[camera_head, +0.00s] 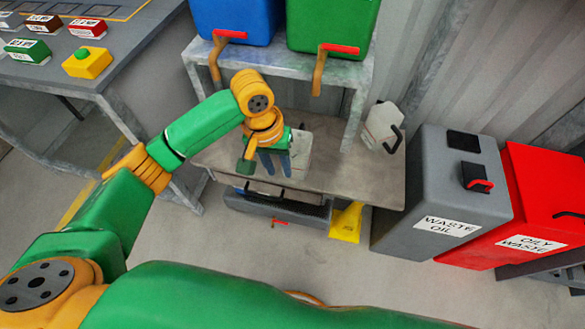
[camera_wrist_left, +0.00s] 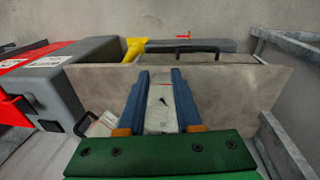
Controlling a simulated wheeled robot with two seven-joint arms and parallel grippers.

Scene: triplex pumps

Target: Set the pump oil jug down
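My left gripper (camera_head: 273,172) points down over the bench's lower shelf (camera_head: 340,178). Its two blue fingers lie along both sides of a pale jug (camera_head: 300,150), which also shows between the fingers in the left wrist view (camera_wrist_left: 160,112). The fingers look closed on it. The gripper hides much of this jug in the head view, and I cannot tell whether its base touches the shelf. A second pale jug (camera_head: 383,122) with a black handle stands at the shelf's right side. My right gripper is not in view.
Blue (camera_head: 235,18) and green (camera_head: 330,22) containers with red-handled taps stand above on the rack. A grey waste oil bin (camera_head: 435,185) and a red oily waste bin (camera_head: 535,200) stand right.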

